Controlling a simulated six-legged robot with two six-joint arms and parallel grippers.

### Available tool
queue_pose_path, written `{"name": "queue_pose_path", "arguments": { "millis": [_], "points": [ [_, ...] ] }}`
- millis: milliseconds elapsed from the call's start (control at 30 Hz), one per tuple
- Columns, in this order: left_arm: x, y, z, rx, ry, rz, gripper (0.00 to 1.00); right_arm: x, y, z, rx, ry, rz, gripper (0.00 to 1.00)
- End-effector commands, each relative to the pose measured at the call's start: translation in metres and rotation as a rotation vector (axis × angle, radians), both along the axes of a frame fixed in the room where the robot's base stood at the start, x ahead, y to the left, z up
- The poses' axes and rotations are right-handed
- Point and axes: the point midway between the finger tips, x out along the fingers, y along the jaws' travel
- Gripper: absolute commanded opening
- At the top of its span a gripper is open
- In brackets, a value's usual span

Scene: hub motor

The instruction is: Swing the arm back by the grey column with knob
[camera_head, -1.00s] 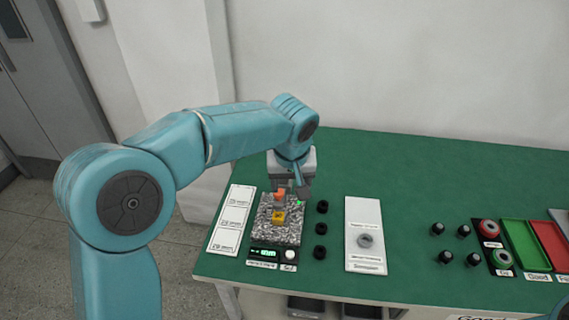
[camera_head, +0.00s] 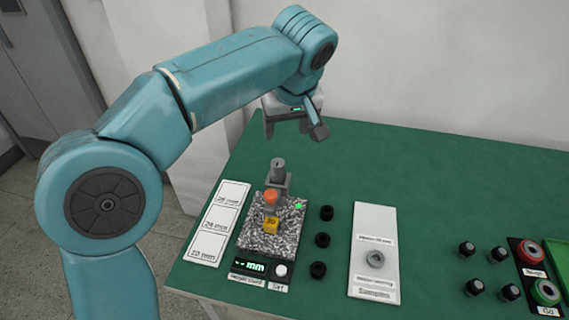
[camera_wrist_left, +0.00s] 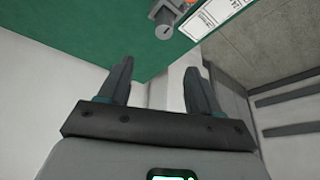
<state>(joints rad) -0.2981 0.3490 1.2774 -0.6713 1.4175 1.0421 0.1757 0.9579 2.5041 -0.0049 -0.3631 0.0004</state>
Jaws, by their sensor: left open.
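The grey column (camera_head: 278,176) stands at the back of a speckled stone base (camera_head: 252,238) on the green table. An orange knob (camera_head: 270,197) sits at its front, above a yellow block (camera_head: 271,223). My left gripper (camera_head: 294,132) is raised above and behind the column, apart from it. Its fingers are spread and empty in the left wrist view (camera_wrist_left: 158,82). There the column (camera_wrist_left: 163,17) shows at the top edge, beyond the fingers, with part of the orange knob (camera_wrist_left: 190,2). My right gripper is out of view.
A display (camera_head: 250,268) and round button (camera_head: 281,270) are at the base's front. A white label card (camera_head: 218,222) lies to its left. Several black rings (camera_head: 322,240) and a white plate (camera_head: 362,220) lie to its right. The wall is close behind the table.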

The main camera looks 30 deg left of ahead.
Motion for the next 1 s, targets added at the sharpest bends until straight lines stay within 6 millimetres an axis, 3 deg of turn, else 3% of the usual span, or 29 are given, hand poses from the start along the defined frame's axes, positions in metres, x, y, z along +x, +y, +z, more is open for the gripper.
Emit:
{"name": "queue_pose_path", "arguments": {
  "millis": [167, 700, 1000],
  "points": [
    [-0.002, 0.004, -0.013, 0.001, 0.001, 0.0, 0.63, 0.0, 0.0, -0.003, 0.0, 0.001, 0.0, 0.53],
    [0.029, 0.033, -0.124, 0.0, 0.003, 0.001, 0.63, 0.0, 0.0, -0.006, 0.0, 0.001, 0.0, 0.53],
    [0.041, 0.04, -0.15, 0.0, -0.001, -0.001, 0.63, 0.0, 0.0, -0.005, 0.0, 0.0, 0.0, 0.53]
  ]
}}
